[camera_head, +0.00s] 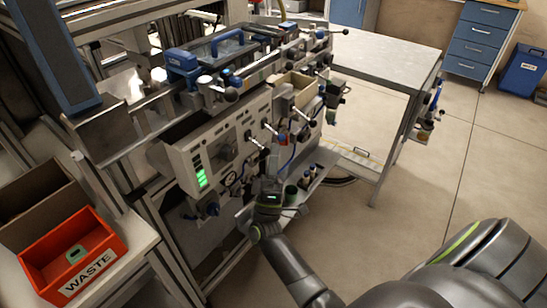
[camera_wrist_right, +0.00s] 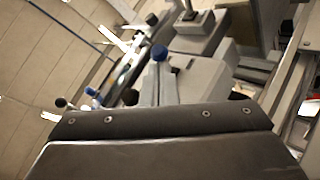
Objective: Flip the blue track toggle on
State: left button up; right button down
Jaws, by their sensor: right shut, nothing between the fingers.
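The lever's shaft is hidden behind the fingers there. My left gripper is not in view.
The control panel (camera_head: 222,150) has a lit green display and several knobs. Dark-tipped levers (camera_head: 248,134) stand close by. A shelf with small bottles (camera_head: 312,170) is below right. An orange waste bin (camera_head: 65,262) is at lower left.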

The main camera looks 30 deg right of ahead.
jog(key=shift+w+a, duration=0.1)
jog(key=shift+w, duration=0.1)
jog(key=shift+s+r, duration=0.1)
notch_tip(320, 180, up, 4)
jog(key=s+n+t+y+p, duration=0.2)
jog(key=n+y+p, duration=0.75)
jog(key=p, duration=0.55)
jog(key=b+v, duration=0.6)
jog(key=v, duration=1.1)
jog(key=shift+d+f, duration=0.25)
jog(key=shift+f, duration=0.2)
jog(key=shift+n, duration=0.25)
